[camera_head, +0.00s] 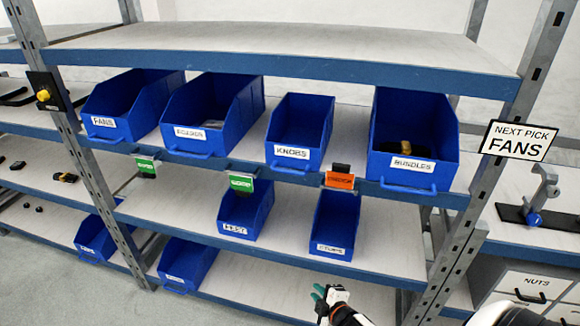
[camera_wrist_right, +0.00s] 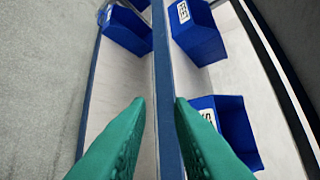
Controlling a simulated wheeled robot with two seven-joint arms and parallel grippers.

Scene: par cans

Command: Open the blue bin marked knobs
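The blue knobs bin (camera_head: 303,120) is open-topped and sits on the upper-middle shelf, between a wider blue bin and the bundles bin. Its white label reads KNOBS, and a blue handle shows below the label. No contents are visible in it. My right gripper (camera_head: 320,298) is low at the bottom middle, well below the knobs bin and apart from it. In the right wrist view its two green fingers (camera_wrist_right: 160,102) stand apart with nothing seen between them. The knobs bin cannot be made out in that view. My left gripper is not in view.
The bundles bin (camera_head: 413,130) holds something dark. The fans bin (camera_head: 125,105) is at the left. An orange tag (camera_head: 340,180) hangs below the knobs bin. Two smaller bins, feet (camera_head: 245,208) and another (camera_head: 337,222), sit on the shelf below. A metal post (camera_head: 490,165) stands right.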

